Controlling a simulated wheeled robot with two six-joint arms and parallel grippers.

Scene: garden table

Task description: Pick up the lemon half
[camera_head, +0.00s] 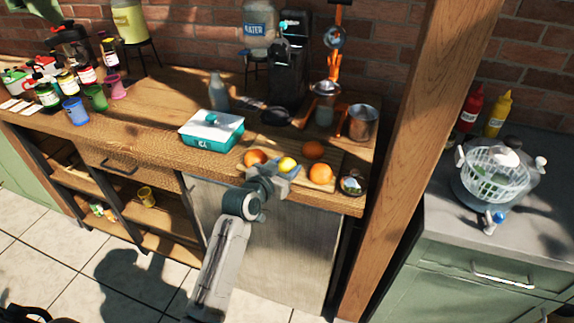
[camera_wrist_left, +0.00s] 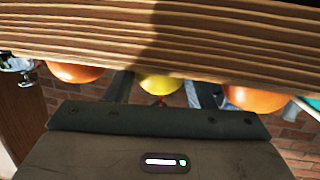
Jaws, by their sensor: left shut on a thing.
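The yellow lemon half (camera_head: 287,164) is at the front of the wooden cutting board (camera_head: 336,157), among oranges. My left gripper (camera_head: 284,168) reaches it from the front of the counter and is shut on it. In the left wrist view, which looks upside down, the lemon half (camera_wrist_left: 160,84) sits between the two fingers of my left gripper (camera_wrist_left: 162,92). The fingers partly hide its sides. I cannot tell whether it is clear of the board. My right gripper is in neither view.
One orange (camera_head: 255,157) lies left of the gripper, another (camera_head: 320,174) close on its right, and a third (camera_head: 313,149) behind. A teal and white box (camera_head: 211,131) stands to the left. A small jar (camera_head: 352,185) is at the right front edge. Pots stand behind.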

